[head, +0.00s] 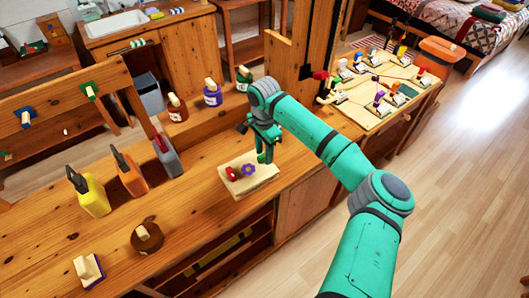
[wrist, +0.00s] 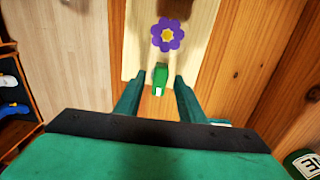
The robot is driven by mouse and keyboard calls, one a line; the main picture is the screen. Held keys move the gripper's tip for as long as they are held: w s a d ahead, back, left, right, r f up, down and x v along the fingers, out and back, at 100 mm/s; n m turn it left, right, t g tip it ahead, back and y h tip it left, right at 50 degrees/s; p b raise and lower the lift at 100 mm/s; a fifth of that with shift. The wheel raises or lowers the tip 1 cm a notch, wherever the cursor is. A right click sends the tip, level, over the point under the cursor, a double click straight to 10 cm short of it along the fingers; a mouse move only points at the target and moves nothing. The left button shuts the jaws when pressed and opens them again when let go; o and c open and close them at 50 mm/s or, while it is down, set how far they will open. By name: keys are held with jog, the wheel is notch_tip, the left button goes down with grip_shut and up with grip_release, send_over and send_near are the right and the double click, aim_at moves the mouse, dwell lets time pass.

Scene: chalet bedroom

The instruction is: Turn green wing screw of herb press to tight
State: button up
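The herb press (head: 262,185) is a pale wooden board on the bench, with a purple flower knob (head: 249,169) and a red knob (head: 231,173) on it. In the wrist view the board (wrist: 196,30) runs up from the centre, with the purple flower (wrist: 168,35) near the top. The green wing screw (wrist: 161,76) stands near the board's close end. My gripper (wrist: 160,77) points down over it, open, one finger on each side of the screw with a gap on both sides.
A round brown object (head: 147,238) lies front left. The bench around the press is clear.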

jog(key=c, duration=0.9)
grip_shut()
jog(key=shift+s+m, duration=0.1)
jog(key=shift+m, duration=0.2)
jog(key=m, duration=0.3)
jog(key=shift+m, duration=0.3)
jog(key=m, duration=0.9)
jog(key=shift+m, duration=0.4)
jog(key=m, duration=0.4)
